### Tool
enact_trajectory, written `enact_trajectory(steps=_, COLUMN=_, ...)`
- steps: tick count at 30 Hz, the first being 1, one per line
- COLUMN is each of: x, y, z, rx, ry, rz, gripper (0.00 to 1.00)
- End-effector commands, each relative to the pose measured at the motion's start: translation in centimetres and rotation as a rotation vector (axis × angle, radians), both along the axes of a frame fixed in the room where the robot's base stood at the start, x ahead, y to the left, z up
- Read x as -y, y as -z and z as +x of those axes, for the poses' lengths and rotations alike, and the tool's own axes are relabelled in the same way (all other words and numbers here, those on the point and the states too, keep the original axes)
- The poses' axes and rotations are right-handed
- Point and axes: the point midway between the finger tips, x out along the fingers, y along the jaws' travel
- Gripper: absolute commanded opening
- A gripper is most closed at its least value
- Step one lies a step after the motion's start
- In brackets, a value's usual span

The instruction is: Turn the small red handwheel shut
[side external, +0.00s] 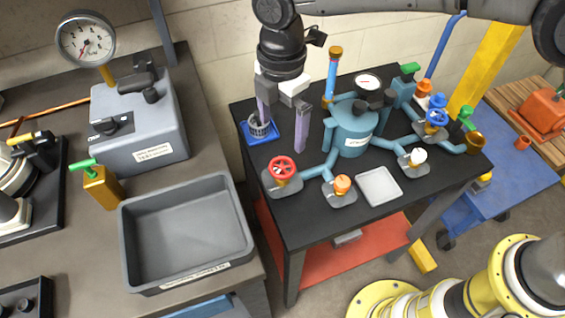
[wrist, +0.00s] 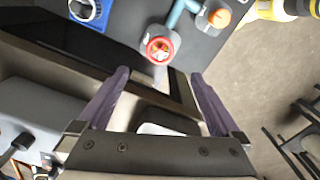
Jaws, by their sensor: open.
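The small red handwheel (side external: 282,168) sits on a valve at the front left of the black table, at the end of a teal pipe. In the wrist view the red handwheel (wrist: 159,49) is above the middle, beyond the fingertips. My gripper (side external: 283,128) points down above the back left of the table, with its two purple fingers spread. In the wrist view my gripper (wrist: 160,75) is open, with nothing held between the fingers. The handwheel is apart from both fingers.
A teal vessel (side external: 351,132) with pipes stands right of my gripper. An orange knob (side external: 342,184), a white knob (side external: 418,156) and a blue handwheel (side external: 437,118) are nearby. A blue holder (side external: 259,131) is behind the handwheel. A grey tray (side external: 187,232) lies left, across a gap.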

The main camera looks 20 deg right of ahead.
Motion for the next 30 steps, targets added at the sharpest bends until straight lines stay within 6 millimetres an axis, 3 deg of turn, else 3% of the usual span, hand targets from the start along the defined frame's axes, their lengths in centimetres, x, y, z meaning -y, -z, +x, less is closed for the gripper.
enact_trajectory(steps=18, x=0.2, y=11.0, z=0.0, rx=-0.003, ry=0.003, rz=-0.003, gripper=1.00)
enact_trajectory(steps=24, x=0.1, y=12.6, z=0.0, rx=-0.001, ry=0.003, rz=-0.001, gripper=1.00)
enact_trajectory(steps=30, x=0.1, y=12.8, z=0.0, rx=0.000, ry=0.003, rz=0.000, gripper=1.00)
